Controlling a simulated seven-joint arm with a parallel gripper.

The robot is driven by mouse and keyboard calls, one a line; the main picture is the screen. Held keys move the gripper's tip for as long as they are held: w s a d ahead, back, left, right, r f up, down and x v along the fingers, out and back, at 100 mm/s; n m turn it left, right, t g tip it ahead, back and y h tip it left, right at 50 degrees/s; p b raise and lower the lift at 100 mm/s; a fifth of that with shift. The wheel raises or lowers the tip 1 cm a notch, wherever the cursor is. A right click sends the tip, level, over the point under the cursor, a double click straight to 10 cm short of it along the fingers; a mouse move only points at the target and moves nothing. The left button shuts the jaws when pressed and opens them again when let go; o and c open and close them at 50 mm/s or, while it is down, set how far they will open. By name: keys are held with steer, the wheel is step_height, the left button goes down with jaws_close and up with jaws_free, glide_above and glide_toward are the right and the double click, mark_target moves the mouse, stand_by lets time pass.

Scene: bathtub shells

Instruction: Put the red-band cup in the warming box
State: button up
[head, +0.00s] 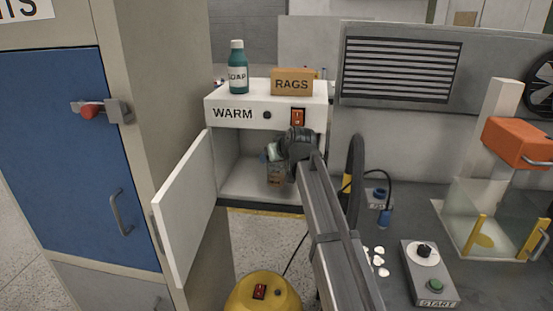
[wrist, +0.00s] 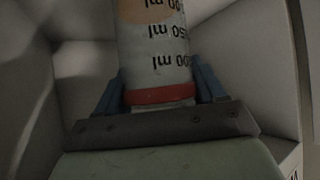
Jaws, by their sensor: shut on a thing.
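The red-band cup (wrist: 155,55) is a clear measuring cup with black ml marks and a red band (wrist: 161,95). My gripper (wrist: 160,85) is shut on it, with a blue finger on each side near the band. Something tan shows in the cup at the top of the wrist view. In the head view the cup (head: 275,174) is in the opening of the white warming box (head: 222,110), marked WARM. My gripper (head: 273,154) partly hides it. The box door (head: 185,208) stands open to the left. I cannot tell whether the cup touches the box floor.
A soap bottle (head: 238,70) and a rags box (head: 291,82) stand on top of the warming box. A red switch (head: 297,117) is on its front. A yellow round machine (head: 262,297) stands below. Small white pieces (head: 378,261) lie on the grey bench to the right, near a START box (head: 429,275).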

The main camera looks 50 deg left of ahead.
steer(key=w+a+f, duration=0.2)
steer(key=shift+w+a+f, duration=0.3)
steer(key=shift+w+a, duration=0.05)
steer(key=shift+f, duration=0.1)
steer(key=o, duration=1.6)
steer(key=shift+c, duration=0.2)
steer(key=v, duration=0.5)
steer(key=shift+s+d, duration=0.1)
steer(key=shift+d, duration=0.1)
steer(key=s+d, duration=0.2)
steer(key=d, duration=0.9)
steer(key=shift+d, duration=0.2)
